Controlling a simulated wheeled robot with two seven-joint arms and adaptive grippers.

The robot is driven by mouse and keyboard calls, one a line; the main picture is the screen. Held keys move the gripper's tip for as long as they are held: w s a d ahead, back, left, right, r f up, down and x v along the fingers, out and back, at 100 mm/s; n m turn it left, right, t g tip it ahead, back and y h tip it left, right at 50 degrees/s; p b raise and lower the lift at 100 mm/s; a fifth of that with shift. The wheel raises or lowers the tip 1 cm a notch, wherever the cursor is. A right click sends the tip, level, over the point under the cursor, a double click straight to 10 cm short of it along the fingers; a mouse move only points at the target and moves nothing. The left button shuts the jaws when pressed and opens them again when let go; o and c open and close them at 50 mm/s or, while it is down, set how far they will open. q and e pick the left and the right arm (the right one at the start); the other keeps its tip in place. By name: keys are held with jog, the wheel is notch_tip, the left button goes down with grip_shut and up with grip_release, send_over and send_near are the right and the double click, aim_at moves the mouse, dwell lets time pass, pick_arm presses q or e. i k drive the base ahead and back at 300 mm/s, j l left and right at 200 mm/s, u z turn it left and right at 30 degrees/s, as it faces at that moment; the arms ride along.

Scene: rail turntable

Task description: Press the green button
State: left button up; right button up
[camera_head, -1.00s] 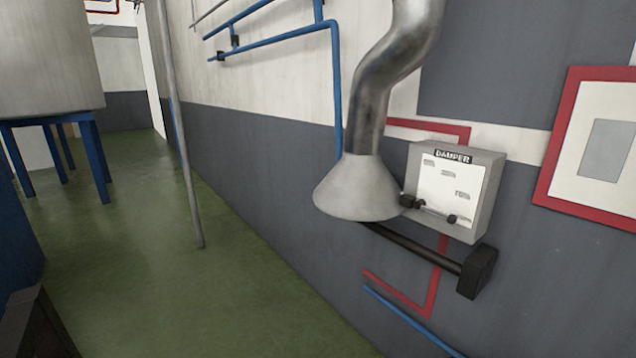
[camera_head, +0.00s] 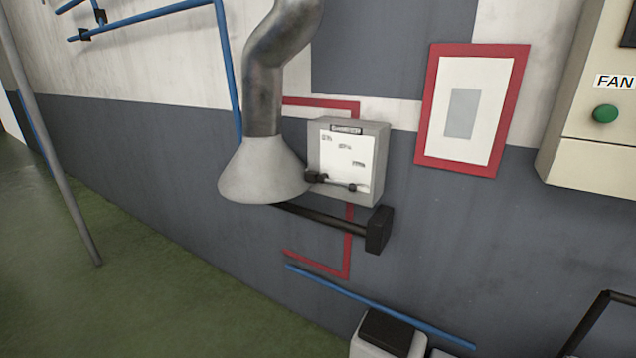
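A round green button (camera_head: 605,114) sits on the front of a beige box (camera_head: 592,165) at the right edge of the head view. A label reading "FAN" (camera_head: 617,81) is above the button. The box is cut off by the picture's right edge. Neither of my grippers shows in this view.
A metal duct with a conical hood (camera_head: 262,172) hangs by the wall, beside a grey damper box (camera_head: 371,132) and a black bar (camera_head: 325,219). A red-framed panel (camera_head: 432,95) is on the wall. A pole (camera_head: 57,175) stands left. The green floor (camera_head: 150,300) is clear at lower left.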

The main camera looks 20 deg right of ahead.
aim_at(603, 113)
jog(key=i+j+z, duration=0.1)
jog(key=z, duration=0.35)
jog(key=i+j+z, duration=0.1)
jog(key=z, duration=0.35)
jog(key=j+z, duration=0.15)
jog(key=z, duration=0.3)
jog(key=i+j+z, duration=0.1)
jog(key=z, duration=0.35)
jog(key=j+z, duration=0.25)
jog(key=z, duration=0.25)
jog(key=j+z, duration=0.2)
jog(key=z, duration=0.25)
